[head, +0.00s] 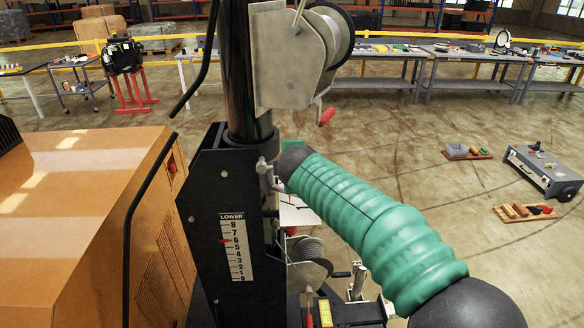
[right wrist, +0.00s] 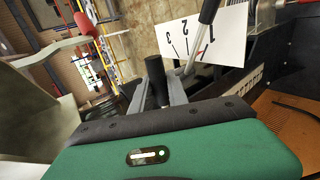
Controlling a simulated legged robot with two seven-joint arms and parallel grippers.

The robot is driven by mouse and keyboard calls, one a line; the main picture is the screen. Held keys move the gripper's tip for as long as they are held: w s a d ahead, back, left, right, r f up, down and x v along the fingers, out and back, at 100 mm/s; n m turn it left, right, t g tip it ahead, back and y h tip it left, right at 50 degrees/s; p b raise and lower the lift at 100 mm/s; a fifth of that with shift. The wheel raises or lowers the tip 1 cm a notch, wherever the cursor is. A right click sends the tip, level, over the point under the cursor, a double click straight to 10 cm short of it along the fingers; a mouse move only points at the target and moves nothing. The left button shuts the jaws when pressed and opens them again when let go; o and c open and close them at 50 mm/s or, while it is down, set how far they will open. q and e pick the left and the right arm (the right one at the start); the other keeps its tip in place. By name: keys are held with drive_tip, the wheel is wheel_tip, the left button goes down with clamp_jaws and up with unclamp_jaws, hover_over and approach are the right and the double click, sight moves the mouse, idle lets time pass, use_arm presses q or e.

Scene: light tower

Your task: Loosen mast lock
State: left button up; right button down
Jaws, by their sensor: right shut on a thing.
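The black mast (head: 245,60) rises from a black base post with a "LOWER" number scale (head: 237,247). A small silver lock fitting (head: 264,172) sits on the side of the post, just below the mast collar. My right arm reaches in from the right, its wrist close beside this fitting; its fingers are hidden in the head view. In the right wrist view my right gripper (right wrist: 158,92) is shut on a short black cylindrical handle (right wrist: 156,78), which looks like the mast lock's. My left gripper is in neither view.
A grey winch (head: 290,55) with a red-handled crank (head: 326,116) hangs on the mast above my wrist. A lower winch (head: 308,262) is below. The orange housing (head: 80,200) fills the left. A numbered white card (right wrist: 205,40) and a black-gripped lever (right wrist: 208,12) are near my fingers.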

drive_tip(key=shift+r, duration=0.1)
drive_tip(key=c, duration=1.3)
unclamp_jaws()
drive_tip(key=b+v, duration=0.3)
drive_tip(key=v, duration=1.3)
drive_tip(key=shift+s+b, duration=0.2)
drive_tip(key=shift+b, duration=0.2)
